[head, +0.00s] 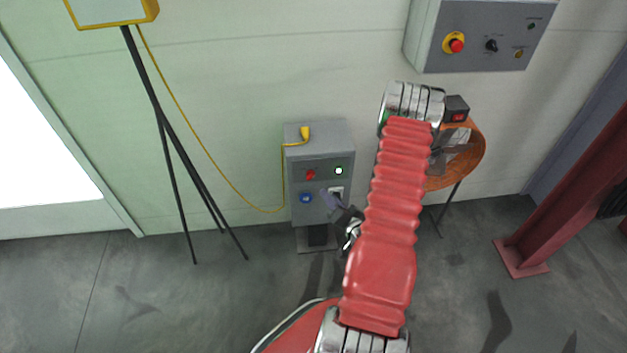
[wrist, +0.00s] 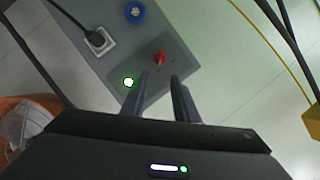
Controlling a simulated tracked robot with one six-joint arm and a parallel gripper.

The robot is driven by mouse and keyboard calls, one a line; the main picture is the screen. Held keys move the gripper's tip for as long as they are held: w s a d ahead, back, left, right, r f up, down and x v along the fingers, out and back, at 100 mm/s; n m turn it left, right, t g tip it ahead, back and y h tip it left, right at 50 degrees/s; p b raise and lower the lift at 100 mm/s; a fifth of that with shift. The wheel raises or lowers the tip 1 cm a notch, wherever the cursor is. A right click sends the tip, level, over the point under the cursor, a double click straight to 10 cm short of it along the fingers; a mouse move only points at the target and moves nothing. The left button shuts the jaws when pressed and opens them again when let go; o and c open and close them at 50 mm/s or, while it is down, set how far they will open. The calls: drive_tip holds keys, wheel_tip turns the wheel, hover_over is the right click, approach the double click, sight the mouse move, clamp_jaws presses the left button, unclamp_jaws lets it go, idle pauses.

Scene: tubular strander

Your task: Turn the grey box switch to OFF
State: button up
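The grey box (head: 318,140) stands on a short post by the wall, in the middle of the head view. Its red switch (head: 311,174) sits on the front panel, left of a lit green lamp (head: 338,170). In the wrist view the red switch (wrist: 160,58) lies just beyond my fingertips, in line with the gap; the green lamp (wrist: 128,82) is lit. I cannot read any position marks. My gripper (wrist: 161,76) is open and empty, apparently not touching the switch. In the head view my gripper (head: 328,198) is in front of the panel's lower part, partly hidden by my arm.
A blue socket (wrist: 135,11) and a white socket with a black plug (wrist: 98,40) share the panel. A yellow cable (head: 200,155) runs from the box to a tripod (head: 172,130) at left.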

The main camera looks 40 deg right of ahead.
sight(313, 176)
drive_tip(key=x, duration=1.3)
drive_tip(key=shift+w, duration=0.2)
drive_tip(key=shift+c, duration=0.7)
drive_tip(key=shift+r, duration=0.1)
clamp_jaws()
drive_tip(key=shift+a, duration=0.15)
